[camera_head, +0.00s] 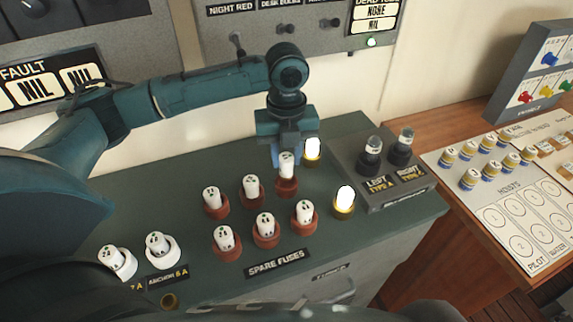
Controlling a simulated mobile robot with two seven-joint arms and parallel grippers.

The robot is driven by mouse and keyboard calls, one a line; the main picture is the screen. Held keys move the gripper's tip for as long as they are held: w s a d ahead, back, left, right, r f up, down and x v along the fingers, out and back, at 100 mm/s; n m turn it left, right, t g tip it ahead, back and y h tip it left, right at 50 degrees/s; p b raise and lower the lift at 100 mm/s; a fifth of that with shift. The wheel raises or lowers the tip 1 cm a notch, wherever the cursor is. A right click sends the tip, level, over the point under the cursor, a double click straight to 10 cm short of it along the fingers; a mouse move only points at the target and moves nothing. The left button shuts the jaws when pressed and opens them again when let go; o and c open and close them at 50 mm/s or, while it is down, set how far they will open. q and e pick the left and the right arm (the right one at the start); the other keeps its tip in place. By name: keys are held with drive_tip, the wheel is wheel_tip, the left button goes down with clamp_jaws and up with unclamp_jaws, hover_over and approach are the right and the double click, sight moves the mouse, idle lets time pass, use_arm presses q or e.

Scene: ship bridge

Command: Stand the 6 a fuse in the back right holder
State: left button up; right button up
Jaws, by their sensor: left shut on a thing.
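My left gripper (286,152) points down at the back right of the red-brown spare holders and is shut on a white fuse (287,168). The fuse is upright, its lower end at the back right holder (287,187). I cannot tell whether it is fully seated. Its rating is too small to read. The other spare holders, in two rows, each hold a white fuse, such as the back middle one (251,186) and the front right one (304,211). The "SPARE FUSES" label (276,263) lies in front. My right gripper is not in view.
Two glowing lamps (345,199) (312,149) stand right of the holders. A grey box (385,187) carries two clear-topped fittings. Two white holders with fuses (158,244) (112,256) stand at left. A wooden desk (455,235) with a marked board is at right.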

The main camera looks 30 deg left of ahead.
sight(286, 168)
use_arm(q)
wheel_tip(286, 168, down, 3)
drive_tip(key=shift+f, duration=0.3)
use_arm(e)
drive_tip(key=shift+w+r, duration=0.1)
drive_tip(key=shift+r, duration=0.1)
use_arm(q)
drive_tip(key=shift+f, duration=0.1)
drive_tip(key=shift+f, duration=0.1)
drive_tip(key=o, duration=1)
drive_tip(key=shift+c, duration=0.2)
wheel_tip(286, 168, up, 12)
drive_tip(key=shift+b, duration=0.4)
drive_tip(key=shift+r, duration=0.25)
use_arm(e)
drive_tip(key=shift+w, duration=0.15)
